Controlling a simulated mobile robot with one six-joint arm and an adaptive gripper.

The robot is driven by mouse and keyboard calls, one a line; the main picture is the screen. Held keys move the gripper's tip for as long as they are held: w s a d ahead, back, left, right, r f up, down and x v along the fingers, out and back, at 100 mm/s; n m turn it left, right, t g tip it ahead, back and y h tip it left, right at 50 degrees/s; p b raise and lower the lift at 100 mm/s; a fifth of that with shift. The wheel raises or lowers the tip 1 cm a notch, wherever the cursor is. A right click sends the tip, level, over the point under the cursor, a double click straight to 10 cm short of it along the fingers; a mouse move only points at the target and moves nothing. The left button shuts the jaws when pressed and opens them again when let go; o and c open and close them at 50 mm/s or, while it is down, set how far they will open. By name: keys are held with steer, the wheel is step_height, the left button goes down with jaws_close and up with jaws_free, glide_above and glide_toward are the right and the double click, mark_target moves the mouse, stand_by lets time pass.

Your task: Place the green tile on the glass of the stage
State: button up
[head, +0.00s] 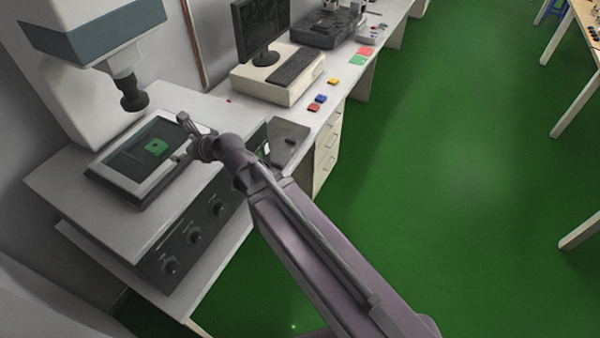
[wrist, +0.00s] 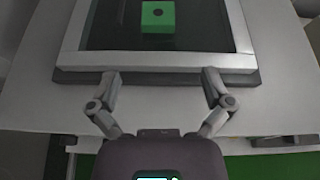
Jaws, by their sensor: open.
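The green tile (head: 156,147) lies on the dark glass (head: 133,162) of the stage, inside its light frame (head: 119,187). In the wrist view the green tile (wrist: 158,17) shows a dark round spot on its top and lies well inside the frame, apart from its edges. My gripper (wrist: 160,76) is open and empty, with its fingertips at the near edge of the stage frame, short of the tile. In the head view my gripper (head: 187,134) is at the right side of the stage, and its fingers are partly hidden by the wrist.
A dark lens barrel (head: 131,92) hangs above the stage's far side. Red, blue and yellow tiles (head: 320,99) lie on the bench to the right, near a keyboard (head: 282,68) and monitor (head: 260,28). A knobbed panel (head: 194,236) is below the stage.

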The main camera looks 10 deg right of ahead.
steer(key=s+d+f+n+g+h, duration=0.2)
steer(key=s+d+f+n+h, duration=0.1)
steer(key=d+n, duration=0.5)
steer(key=s+d+f+n+g+h, duration=0.3)
steer(key=d+n, duration=0.5)
steer(key=d, duration=0.6)
steer(key=s+d+f+n+g+h, duration=0.3)
steer(key=d+n, duration=0.6)
steer(key=d, duration=0.3)
step_height(320, 180, down, 2)
steer(key=shift+s+f+h, duration=0.1)
steer(key=shift+s+h, duration=0.3)
steer(key=shift+h, duration=0.2)
steer(key=shift+a, duration=0.1)
steer(key=shift+c, duration=0.2)
